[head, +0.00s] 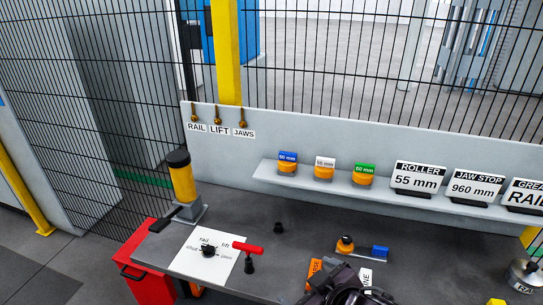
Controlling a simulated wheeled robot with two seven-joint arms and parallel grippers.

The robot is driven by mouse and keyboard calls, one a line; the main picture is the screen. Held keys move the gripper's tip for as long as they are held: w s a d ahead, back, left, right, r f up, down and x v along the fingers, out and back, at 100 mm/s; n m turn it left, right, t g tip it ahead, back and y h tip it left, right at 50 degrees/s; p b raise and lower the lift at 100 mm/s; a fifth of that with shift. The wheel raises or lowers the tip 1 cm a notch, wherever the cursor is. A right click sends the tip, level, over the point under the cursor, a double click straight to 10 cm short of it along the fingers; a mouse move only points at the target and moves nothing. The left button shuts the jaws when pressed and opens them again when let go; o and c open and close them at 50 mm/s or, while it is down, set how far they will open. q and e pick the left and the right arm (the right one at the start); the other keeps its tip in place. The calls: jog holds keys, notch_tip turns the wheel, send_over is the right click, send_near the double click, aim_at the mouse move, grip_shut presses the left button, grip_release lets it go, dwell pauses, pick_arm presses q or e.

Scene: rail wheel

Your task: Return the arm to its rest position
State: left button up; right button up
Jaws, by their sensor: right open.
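My right gripper (345,284) shows dark at the bottom edge, right of the middle, low over the front of the grey workbench (290,245). It is open, and I see nothing held in it. Most of its arm is cut off by the frame edge. My left gripper is not in view.
An orange-and-blue piece (347,245) lies just beyond the gripper. A red-handled lever (247,250) and a yellow-black post (181,180) stand left. A shelf (400,198) with orange rollers and signs runs behind. A metal canister (524,275) stands far right.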

jog(key=s+d+f+m+g+h, duration=0.4)
jog(key=s+d+f+m+g, duration=0.25)
jog(key=s+d+f, duration=0.4)
notch_tip(320, 180, down, 29)
jog(key=s+d+b, duration=0.1)
jog(key=s+b, duration=0.2)
jog(key=s+d+f+g+b, duration=0.1)
jog(key=s+d+f, duration=0.1)
jog(key=s+f, duration=0.8)
jog(key=s+d+f+g, duration=0.1)
jog(key=s+d+f, duration=0.1)
jog(key=s+f, duration=0.8)
notch_tip(320, 180, down, 3)
jog(key=shift+s+r+b, duration=0.1)
jog(key=shift+s+b, duration=0.05)
jog(key=shift+b, duration=0.25)
